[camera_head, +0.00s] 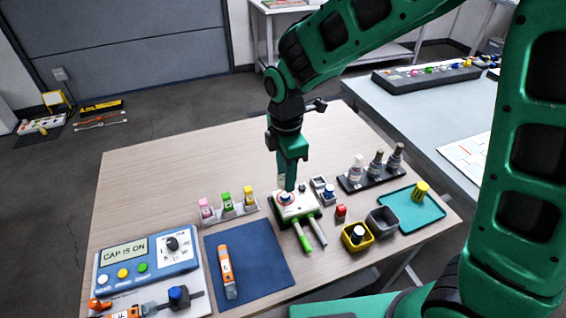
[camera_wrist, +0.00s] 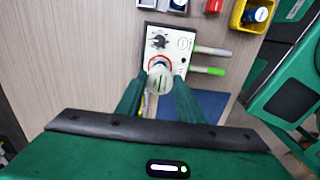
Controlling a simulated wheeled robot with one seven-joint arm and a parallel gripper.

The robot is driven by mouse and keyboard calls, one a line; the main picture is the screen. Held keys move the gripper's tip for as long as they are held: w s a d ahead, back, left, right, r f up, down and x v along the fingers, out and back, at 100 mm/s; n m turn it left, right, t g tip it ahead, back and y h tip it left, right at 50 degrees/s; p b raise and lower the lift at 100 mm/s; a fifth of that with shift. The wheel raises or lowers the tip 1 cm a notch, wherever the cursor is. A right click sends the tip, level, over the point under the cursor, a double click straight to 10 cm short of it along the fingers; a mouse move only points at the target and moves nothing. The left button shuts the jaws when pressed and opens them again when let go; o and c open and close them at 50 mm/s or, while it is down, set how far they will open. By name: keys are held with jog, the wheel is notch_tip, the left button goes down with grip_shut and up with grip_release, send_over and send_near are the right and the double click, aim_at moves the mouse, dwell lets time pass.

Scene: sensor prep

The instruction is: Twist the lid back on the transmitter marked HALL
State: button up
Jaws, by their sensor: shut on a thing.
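In the wrist view my gripper (camera_wrist: 160,84) is shut on a pale round lid (camera_wrist: 160,76), which sits over a red ring (camera_wrist: 153,62) on the box. Whether the lid touches or is threaded on is hidden beneath it. A dark knob (camera_wrist: 159,41) stands beside the ring.
A meter (camera_head: 147,255) reads "CAP IS ON". An orange-and-white tool (camera_head: 227,272) lies on the blue mat (camera_head: 265,255). A yellow bin (camera_head: 356,237), grey bin (camera_head: 382,220) and bottle rack (camera_head: 371,180) stand right. The table's back left is clear.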

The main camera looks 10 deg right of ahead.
aim_at(286, 195)
jog(key=shift+w+d+f, duration=0.1)
jog(key=shift+w+f, duration=0.05)
jog(key=shift+f, duration=1.75)
jog(key=shift+f, duration=1.05)
dwell(1.7)
jog(key=o, duration=1.1)
jog(key=shift+r, duration=0.7)
